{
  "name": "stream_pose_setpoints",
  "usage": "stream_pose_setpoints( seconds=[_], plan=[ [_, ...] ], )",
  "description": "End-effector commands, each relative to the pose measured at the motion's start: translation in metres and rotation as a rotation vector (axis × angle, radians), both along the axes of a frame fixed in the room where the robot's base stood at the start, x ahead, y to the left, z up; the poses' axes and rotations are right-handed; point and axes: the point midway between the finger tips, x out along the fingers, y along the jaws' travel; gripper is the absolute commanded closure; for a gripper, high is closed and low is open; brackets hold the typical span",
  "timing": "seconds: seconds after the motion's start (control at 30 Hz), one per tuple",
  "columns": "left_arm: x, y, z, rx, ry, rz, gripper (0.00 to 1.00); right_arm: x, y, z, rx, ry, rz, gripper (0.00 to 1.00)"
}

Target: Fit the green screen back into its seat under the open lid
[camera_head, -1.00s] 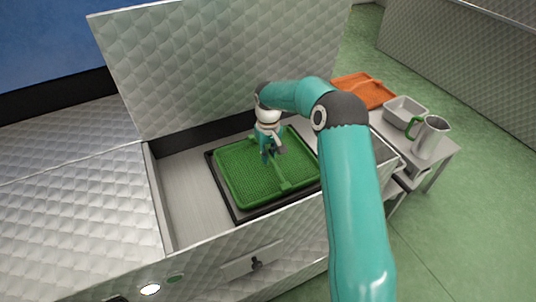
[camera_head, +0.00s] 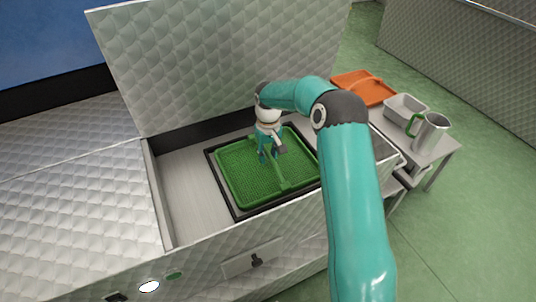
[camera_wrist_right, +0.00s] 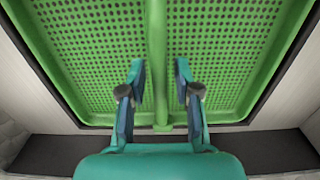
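The green screen (camera_head: 240,180) is a perforated tray with a raised rim and a central bar. It lies within the black-edged seat (camera_head: 231,208) in the bay under the open lid (camera_head: 220,60). Whether it sits fully down all round I cannot tell. My right gripper (camera_head: 268,160) is over the middle of the screen. In the right wrist view its fingers (camera_wrist_right: 160,82) are apart, one on each side of the bar (camera_wrist_right: 157,45), with a gap on both sides. My left gripper is not in view.
A side table at the right holds an orange tray (camera_head: 364,90), a grey metal tub (camera_head: 405,107) and a metal jug (camera_head: 431,134) with a green handle. The bay floor (camera_head: 190,195) left of the seat is clear. A front panel with a dark knob (camera_head: 256,260) is below.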

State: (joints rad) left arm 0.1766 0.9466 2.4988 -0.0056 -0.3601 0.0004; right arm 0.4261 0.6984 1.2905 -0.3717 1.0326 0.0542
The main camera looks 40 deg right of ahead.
Motion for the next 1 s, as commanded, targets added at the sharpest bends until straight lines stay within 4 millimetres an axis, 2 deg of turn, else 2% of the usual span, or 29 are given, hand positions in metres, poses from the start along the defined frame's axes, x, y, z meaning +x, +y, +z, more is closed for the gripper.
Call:
stream_pose_setpoints(
  seconds=[0.3, 0.47, 0.57, 0.9, 1.0],
  plan=[
    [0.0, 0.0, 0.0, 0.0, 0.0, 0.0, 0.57, -0.001, 0.001, -0.002, 0.002, 0.004, 0.001, 0.57],
    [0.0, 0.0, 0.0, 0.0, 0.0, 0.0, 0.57, 0.0, 0.0, 0.007, 0.001, 0.003, 0.0, 0.57],
    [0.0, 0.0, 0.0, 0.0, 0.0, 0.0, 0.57, 0.0, 0.0, 0.021, 0.0, 0.0, 0.0, 0.57],
    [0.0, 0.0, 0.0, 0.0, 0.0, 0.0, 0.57, 0.001, 0.0, 0.088, -0.001, -0.002, 0.001, 0.57],
    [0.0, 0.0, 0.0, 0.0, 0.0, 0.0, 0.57, 0.001, 0.0, 0.102, 0.0, -0.001, 0.001, 0.57]
  ],
)
